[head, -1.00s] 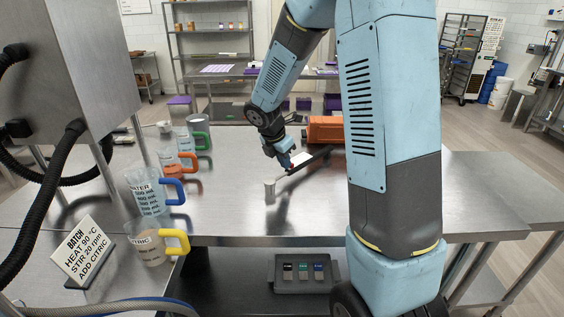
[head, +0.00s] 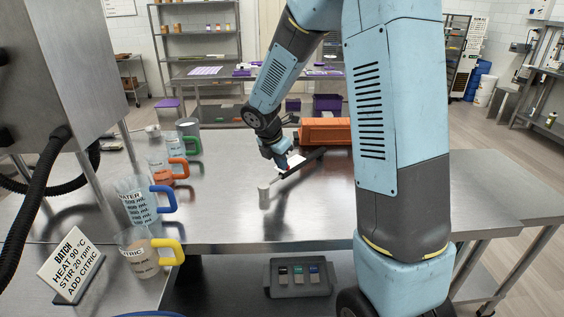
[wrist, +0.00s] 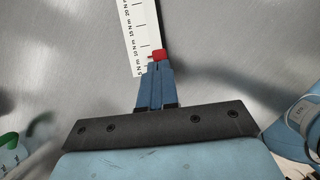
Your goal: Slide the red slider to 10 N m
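The red slider (wrist: 159,55) sits at the right edge of a white scale strip (wrist: 137,30) marked in N m, near its lower-numbered end. The exact mark it stands at is hard to read. My gripper (wrist: 158,65) has its two blue fingers together, with their tips right at the slider's near side. The slider shows beyond the tips, not clearly between them. In the head view my gripper (head: 277,157) is low over the bench beside the white strip (head: 292,165) and dark bar of the tool. The slider cannot be made out there.
Jugs with blue (head: 163,199) and yellow (head: 168,252) handles and a batch sign (head: 72,265) are at left. The bench's front middle is clear.

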